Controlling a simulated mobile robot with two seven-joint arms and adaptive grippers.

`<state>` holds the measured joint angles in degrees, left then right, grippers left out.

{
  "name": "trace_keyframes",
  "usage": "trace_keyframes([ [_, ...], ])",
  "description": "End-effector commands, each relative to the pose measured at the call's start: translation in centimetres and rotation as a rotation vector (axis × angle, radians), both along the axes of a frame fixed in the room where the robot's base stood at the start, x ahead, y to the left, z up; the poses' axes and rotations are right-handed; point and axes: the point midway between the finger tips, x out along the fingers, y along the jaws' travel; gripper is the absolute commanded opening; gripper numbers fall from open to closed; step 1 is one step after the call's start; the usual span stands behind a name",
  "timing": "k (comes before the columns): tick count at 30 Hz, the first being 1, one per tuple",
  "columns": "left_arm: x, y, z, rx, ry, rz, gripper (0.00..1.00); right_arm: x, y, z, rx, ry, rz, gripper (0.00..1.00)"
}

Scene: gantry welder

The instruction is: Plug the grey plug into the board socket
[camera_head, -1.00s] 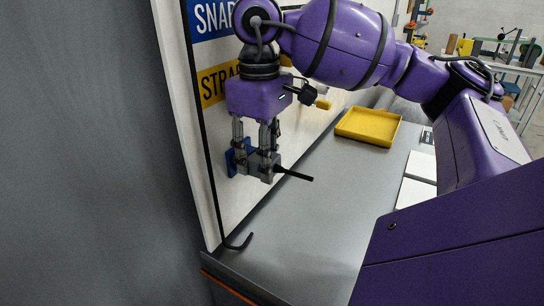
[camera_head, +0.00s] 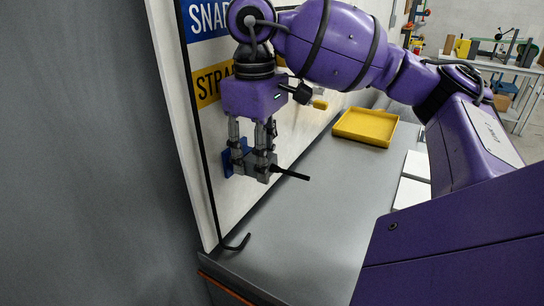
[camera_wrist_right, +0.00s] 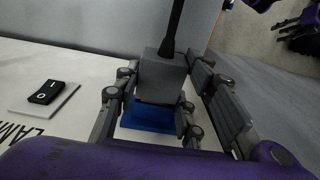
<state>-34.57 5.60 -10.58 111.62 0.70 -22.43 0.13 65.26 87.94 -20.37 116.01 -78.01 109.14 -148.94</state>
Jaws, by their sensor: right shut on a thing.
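My right gripper (camera_head: 256,164) hangs pointing down beside the upright board and is shut on the grey plug (camera_head: 264,172). The plug is a grey block with a black cable stub pointing away from the board. The blue board socket (camera_head: 229,160) is on the board right behind the plug and partly hidden by the gripper. In the right wrist view the plug (camera_wrist_right: 162,78) sits between the two fingers, with the blue socket (camera_wrist_right: 150,118) close against its board side. I cannot tell whether the plug is seated in it.
A yellow tray (camera_head: 362,128) and white sheets (camera_head: 412,192) lie on the grey bench (camera_head: 300,225). A black switch (camera_wrist_right: 46,92) is on the board.

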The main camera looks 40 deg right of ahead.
Motion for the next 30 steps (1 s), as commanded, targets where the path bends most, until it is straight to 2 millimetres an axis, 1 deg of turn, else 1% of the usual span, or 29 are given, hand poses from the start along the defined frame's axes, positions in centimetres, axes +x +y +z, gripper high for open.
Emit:
trace_keyframes([
  [1,-0.1,0.0,0.0,-0.001,0.002,0.001,0.40,1.2,0.1,0.7,0.016,-0.044,-0.010,0.04],
  [11,-0.1,-0.3,-0.1,-0.007,0.002,0.011,0.40,0.9,0.0,0.7,0.015,-0.044,-0.010,0.04],
  [12,0.0,-0.4,-0.1,-0.009,0.001,0.012,0.40,0.9,0.0,0.7,0.015,-0.044,-0.010,0.42],
  [16,0.2,-0.5,0.0,-0.011,-0.002,0.015,0.40,0.9,0.0,0.7,0.016,-0.044,-0.011,0.59],
  [23,0.5,-0.5,0.0,-0.011,-0.007,0.011,0.40,0.9,0.0,0.7,0.016,-0.044,-0.011,0.59],
  [26,0.4,-0.2,0.0,-0.003,-0.005,0.000,0.40,0.9,0.0,0.8,0.016,-0.044,-0.011,0.59],
  [29,0.3,-0.2,0.0,-0.004,-0.004,0.002,0.40,0.8,0.0,1.5,0.016,-0.045,-0.012,0.59],
  [30,0.3,-0.2,0.0,-0.005,-0.004,0.003,0.40,0.6,-0.1,2.0,0.016,-0.045,-0.011,0.59],
])
